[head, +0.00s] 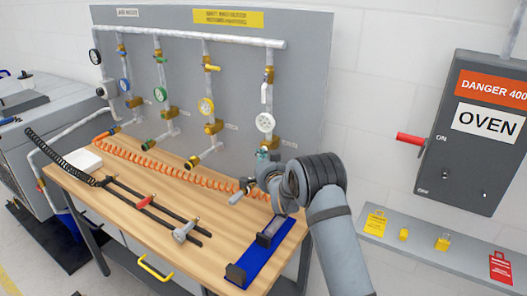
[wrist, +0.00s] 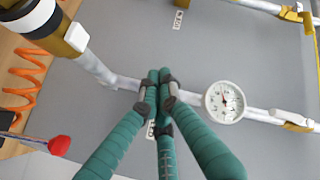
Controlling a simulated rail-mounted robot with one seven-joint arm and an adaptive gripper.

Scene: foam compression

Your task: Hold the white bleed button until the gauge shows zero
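The white-rimmed gauge (head: 265,122) sits on the rightmost pipe drop of the panel. It also shows in the wrist view (wrist: 224,101), with its needle off to the upper side; the numbers are too small to read. A small white block (wrist: 76,37), which looks like the bleed button, is on the side of the brass and black fitting (wrist: 42,28) at upper left. My gripper (wrist: 160,74) has its green fingers together, with nothing visible between them. The tips appear in front of the pipe, between fitting and gauge, apart from the button. In the head view my gripper (head: 262,154) is below the gauge.
Orange coiled hose (head: 180,178) runs along the bench (head: 120,200) under the fittings. A red ball knob (wrist: 59,145) is at lower left in the wrist view. Other gauged pipe drops stand to the left. A blue fixture (head: 262,250) lies at the bench's right end.

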